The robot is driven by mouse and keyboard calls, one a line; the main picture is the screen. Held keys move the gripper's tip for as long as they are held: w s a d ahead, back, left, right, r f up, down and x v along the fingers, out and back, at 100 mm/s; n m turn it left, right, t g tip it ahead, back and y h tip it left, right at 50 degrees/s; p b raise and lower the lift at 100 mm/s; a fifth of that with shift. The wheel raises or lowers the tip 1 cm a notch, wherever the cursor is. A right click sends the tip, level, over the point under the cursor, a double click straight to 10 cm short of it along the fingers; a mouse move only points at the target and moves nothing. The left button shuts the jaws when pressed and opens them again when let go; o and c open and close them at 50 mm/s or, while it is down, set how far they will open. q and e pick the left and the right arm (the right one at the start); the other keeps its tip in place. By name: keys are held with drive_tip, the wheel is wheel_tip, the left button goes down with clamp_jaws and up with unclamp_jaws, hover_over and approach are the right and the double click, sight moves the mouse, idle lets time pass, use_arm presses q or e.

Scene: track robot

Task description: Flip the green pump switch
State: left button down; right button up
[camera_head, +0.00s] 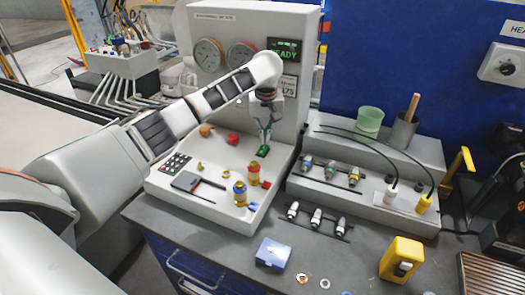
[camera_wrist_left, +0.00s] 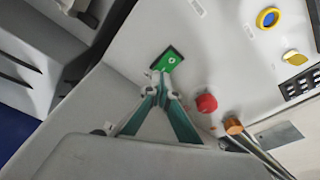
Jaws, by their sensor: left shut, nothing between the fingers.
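The green pump switch (camera_head: 262,151) is a small green rocker in a dark frame on the sloping face of the grey control console (camera_head: 215,205). In the left wrist view the green switch (camera_wrist_left: 166,62) lies right at the fingertips. My left gripper (camera_head: 264,142) points down at it from above. Its fingers are shut with nothing between them, and the tips (camera_wrist_left: 157,76) look to be at or very near the switch's lower edge; I cannot tell whether they touch. My right gripper is not in view.
A red knob (camera_head: 232,139) and an orange knob (camera_head: 206,131) sit left of the switch. Colored knobs (camera_head: 240,193) and a keypad (camera_head: 177,163) are nearer on the panel. A stepped grey box (camera_head: 375,165) with cables stands right, and a yellow meter (camera_head: 401,258) lies in front.

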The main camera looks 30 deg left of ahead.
sight(264, 147)
use_arm(q)
drive_tip(key=shift+f, duration=0.85)
idle(0.4)
drive_tip(key=shift+r, duration=3.55)
drive_tip(key=shift+s+f, duration=0.1)
